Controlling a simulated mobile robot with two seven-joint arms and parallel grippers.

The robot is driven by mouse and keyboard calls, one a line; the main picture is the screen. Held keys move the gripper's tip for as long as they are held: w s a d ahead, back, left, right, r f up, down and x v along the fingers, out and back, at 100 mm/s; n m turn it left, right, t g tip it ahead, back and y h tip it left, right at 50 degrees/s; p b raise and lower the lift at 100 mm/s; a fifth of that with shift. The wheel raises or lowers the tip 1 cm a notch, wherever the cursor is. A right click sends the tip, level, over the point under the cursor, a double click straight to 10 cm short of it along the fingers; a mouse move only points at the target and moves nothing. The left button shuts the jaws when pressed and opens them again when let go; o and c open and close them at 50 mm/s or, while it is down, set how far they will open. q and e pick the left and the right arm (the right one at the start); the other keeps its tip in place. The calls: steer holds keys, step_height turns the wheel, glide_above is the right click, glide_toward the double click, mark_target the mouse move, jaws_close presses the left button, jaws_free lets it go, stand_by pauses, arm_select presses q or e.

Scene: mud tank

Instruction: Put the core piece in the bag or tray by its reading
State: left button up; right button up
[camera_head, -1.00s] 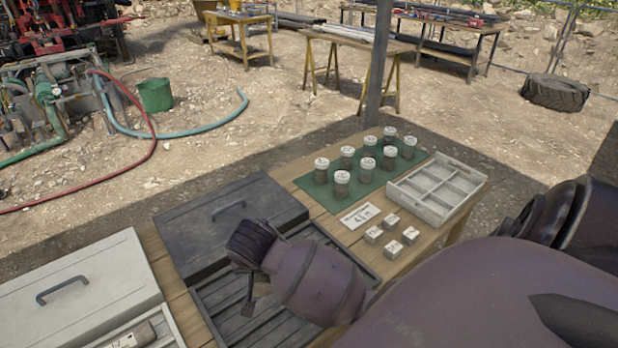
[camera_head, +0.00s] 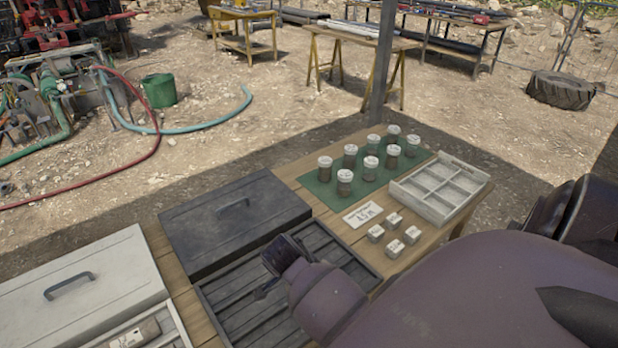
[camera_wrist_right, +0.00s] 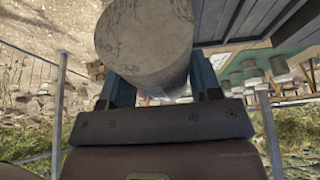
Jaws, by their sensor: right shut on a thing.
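My right gripper (camera_wrist_right: 160,82) is shut on the core piece (camera_wrist_right: 145,38), a pale grey cylinder with faint handwriting that I cannot read. In the head view my right gripper (camera_head: 279,262) is over the dark slatted tray (camera_head: 232,308), and the core piece is hidden there. A white card (camera_head: 363,214) with black marks, too small to read surely, lies right of the dark tray. A pale divided tray (camera_head: 398,190) with several compartments stands at the table's far right. I cannot make out a bag. My left gripper is not in view.
Several white-lidded jars (camera_head: 345,182) stand on a green mat (camera_head: 318,190). Several small pale blocks (camera_head: 394,220) stand near the card. A dark lid (camera_head: 230,225) and a pale lid (camera_head: 80,290) lie to the left. A post (camera_head: 383,60) rises behind the table.

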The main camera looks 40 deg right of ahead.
step_height(320, 180, down, 12)
stand_by(0.6)
steer(key=shift+f, duration=0.15)
steer(key=o, duration=1.2)
